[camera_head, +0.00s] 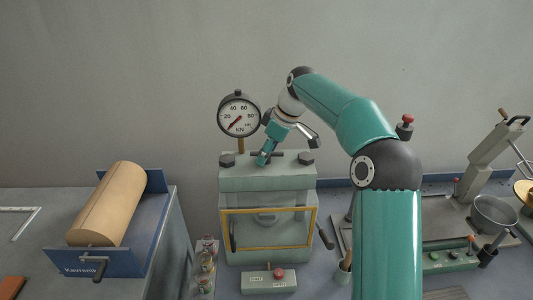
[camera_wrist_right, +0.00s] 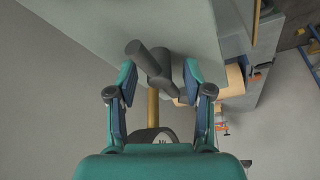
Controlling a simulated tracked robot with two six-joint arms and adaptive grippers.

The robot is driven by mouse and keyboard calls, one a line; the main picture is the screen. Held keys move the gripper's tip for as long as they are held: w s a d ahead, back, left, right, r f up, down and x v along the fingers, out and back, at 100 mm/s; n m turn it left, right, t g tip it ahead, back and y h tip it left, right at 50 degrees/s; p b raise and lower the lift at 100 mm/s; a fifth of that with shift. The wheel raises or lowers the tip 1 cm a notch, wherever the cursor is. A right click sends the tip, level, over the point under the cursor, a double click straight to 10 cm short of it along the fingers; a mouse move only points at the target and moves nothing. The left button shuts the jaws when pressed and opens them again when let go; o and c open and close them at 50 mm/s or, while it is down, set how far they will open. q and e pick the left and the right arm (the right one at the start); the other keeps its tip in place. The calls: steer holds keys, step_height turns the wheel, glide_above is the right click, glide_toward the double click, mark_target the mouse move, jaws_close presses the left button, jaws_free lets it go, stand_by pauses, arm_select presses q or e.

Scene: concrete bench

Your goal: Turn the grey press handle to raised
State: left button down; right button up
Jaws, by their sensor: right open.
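The grey-green press (camera_head: 268,181) stands in the middle of the bench. A dark grey bar handle (camera_head: 275,154) lies across its top, partly hidden by my right gripper (camera_head: 266,151). In the right wrist view the dark grey handle (camera_wrist_right: 152,65) shows between the two open fingers of my right gripper (camera_wrist_right: 160,82), with gaps on both sides. I cannot tell whether a finger touches it. My left gripper is not in view.
A round dial gauge (camera_head: 239,114) rises behind the press. A dark lever (camera_head: 325,236) sticks out at the press's right side. A blue stand with a tan roll (camera_head: 112,203) is at left. A pan (camera_head: 494,214) and a control box (camera_head: 449,260) are at right.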

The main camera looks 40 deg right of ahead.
steer(key=shift+f, duration=0.15)
steer(key=shift+c, duration=0.3)
jaws_close()
stand_by(1.1)
steer(key=shift+o, duration=0.3)
jaws_free()
steer(key=v, duration=1.2)
